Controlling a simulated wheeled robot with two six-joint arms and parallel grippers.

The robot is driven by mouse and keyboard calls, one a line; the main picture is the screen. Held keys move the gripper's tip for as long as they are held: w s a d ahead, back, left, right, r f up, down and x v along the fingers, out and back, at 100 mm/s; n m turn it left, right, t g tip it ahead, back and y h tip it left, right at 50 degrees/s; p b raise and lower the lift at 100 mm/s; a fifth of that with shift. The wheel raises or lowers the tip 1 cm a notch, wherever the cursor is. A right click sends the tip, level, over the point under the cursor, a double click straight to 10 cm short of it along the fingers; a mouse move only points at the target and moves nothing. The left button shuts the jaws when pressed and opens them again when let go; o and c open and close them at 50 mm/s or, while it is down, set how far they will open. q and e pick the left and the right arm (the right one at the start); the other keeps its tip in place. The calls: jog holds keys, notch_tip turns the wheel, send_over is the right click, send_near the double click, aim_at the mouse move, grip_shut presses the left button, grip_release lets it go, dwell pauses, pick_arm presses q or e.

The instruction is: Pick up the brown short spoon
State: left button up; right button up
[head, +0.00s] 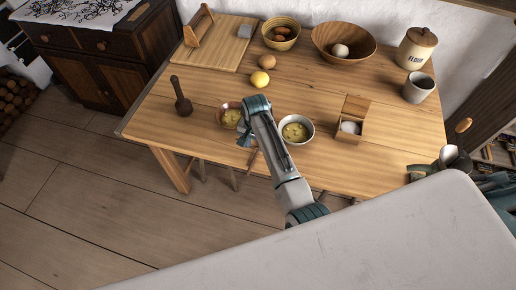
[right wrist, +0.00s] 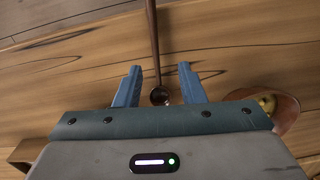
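The brown short spoon shows in the right wrist view as a thin dark handle (right wrist: 155,45) running up from a small round bowl (right wrist: 160,97). The bowl end lies between my right gripper's blue fingertips (right wrist: 160,78), with gaps on both sides. In the head view the spoon (head: 253,158) is a thin dark stick near the table's front edge, partly hidden by my right arm. My right gripper (head: 243,138) is low over the tabletop there, open. Whether the fingers reach down to the spoon's height I cannot tell. My left gripper is not in view.
A reddish bowl (head: 224,107) stands just left of my right gripper, a white bowl (head: 308,122) to its right. A dark pestle-like object (head: 181,98) and a lemon (head: 260,79) stand farther off. A small open box (head: 347,134) is at the right.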

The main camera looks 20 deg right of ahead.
aim_at(256, 153)
jog(key=f, duration=0.1)
jog(key=f+p, duration=0.1)
jog(key=f, duration=0.1)
jog(key=shift+s+d+f, duration=0.15)
jog(key=shift+s+f, duration=0.05)
jog(key=shift+s, duration=0.15)
jog(key=shift+w+f, duration=0.1)
jog(key=shift+f, duration=0.25)
jog(key=shift+c, duration=0.5)
grip_shut()
jog(key=shift+r, duration=0.2)
